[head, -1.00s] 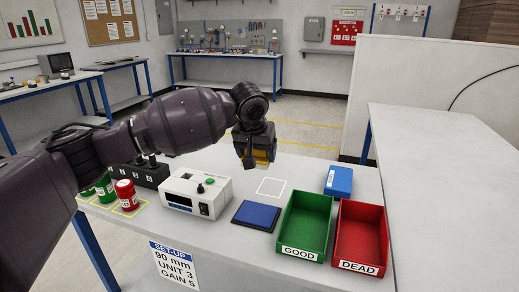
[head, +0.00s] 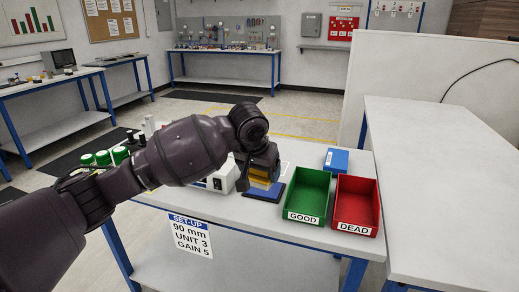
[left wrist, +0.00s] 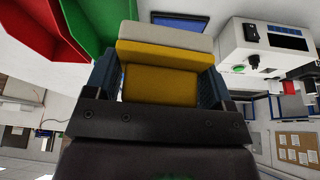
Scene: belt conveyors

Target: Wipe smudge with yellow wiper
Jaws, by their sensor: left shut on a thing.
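My left gripper (head: 262,177) is shut on the yellow wiper (head: 259,183). I cannot tell whether the wiper touches the pad. In the left wrist view the wiper (left wrist: 162,85) sits between the gripper's two fingers, with a pale grey strip along its far edge. No smudge can be made out. My right gripper is not in view.
The green GOOD bin (head: 304,217) and red DEAD bin (head: 357,226) stand right of the pad. A blue box (head: 337,160) lies behind them. A white instrument (head: 222,183) is partly hidden by my arm. Green-capped jars (head: 103,158) stand at left.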

